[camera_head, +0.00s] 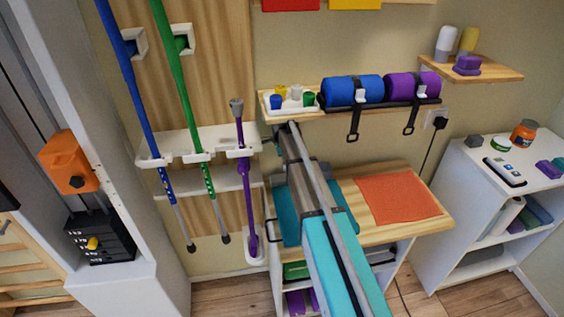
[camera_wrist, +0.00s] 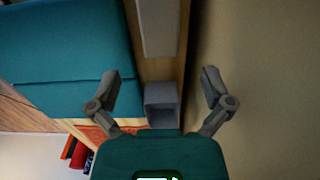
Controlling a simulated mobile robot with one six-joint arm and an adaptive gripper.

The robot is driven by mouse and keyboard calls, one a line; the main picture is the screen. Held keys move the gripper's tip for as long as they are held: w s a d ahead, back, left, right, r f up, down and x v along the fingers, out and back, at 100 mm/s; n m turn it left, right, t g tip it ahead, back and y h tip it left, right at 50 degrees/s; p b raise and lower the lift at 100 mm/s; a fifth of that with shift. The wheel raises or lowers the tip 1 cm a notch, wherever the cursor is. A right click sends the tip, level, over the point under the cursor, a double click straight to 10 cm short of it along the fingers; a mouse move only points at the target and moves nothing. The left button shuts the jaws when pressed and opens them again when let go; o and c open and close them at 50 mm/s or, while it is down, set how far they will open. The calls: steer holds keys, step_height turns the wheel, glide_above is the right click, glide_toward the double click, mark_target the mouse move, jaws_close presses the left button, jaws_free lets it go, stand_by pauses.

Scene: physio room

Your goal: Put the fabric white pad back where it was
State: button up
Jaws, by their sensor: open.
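I cannot make out the fabric white pad for certain in either view. My gripper (camera_wrist: 160,73) is open, with its two fingers spread wide in the wrist view. Between and below the fingertips is a grey square-edged thing (camera_wrist: 162,105), and above it a pale grey long piece (camera_wrist: 158,25); I cannot tell what either is. Neither is gripped. In the head view my gripper (camera_head: 298,178) is over the back of the wooden cabinet top, below the wall shelf. My arm hides much of that spot.
A teal cushion-like thing (camera_wrist: 65,45) lies beside the gripper. An orange mat (camera_head: 398,198) lies on the cabinet top (camera_head: 385,237). The wall shelf (camera_head: 335,116) above holds a white tray of cups and blue (camera_head: 352,90) and purple (camera_head: 412,85) rolls. Poles hang left.

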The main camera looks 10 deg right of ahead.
stand_by(0.3)
steer(key=s+n, duration=0.2)
steer(key=s, duration=0.2)
steer(key=s+n, duration=0.3)
steer(key=s, duration=0.1)
steer(key=s+n, duration=0.2)
steer(key=s, duration=0.3)
steer(key=shift+s, duration=0.1)
steer(key=s+n, duration=0.3)
steer(key=s, duration=0.2)
steer(key=s+n, duration=0.3)
steer(key=s, duration=0.2)
steer(key=s+n, duration=0.4)
steer(key=shift+s, duration=0.4)
steer(key=shift+s+n, duration=0.5)
steer(key=shift+s, duration=0.1)
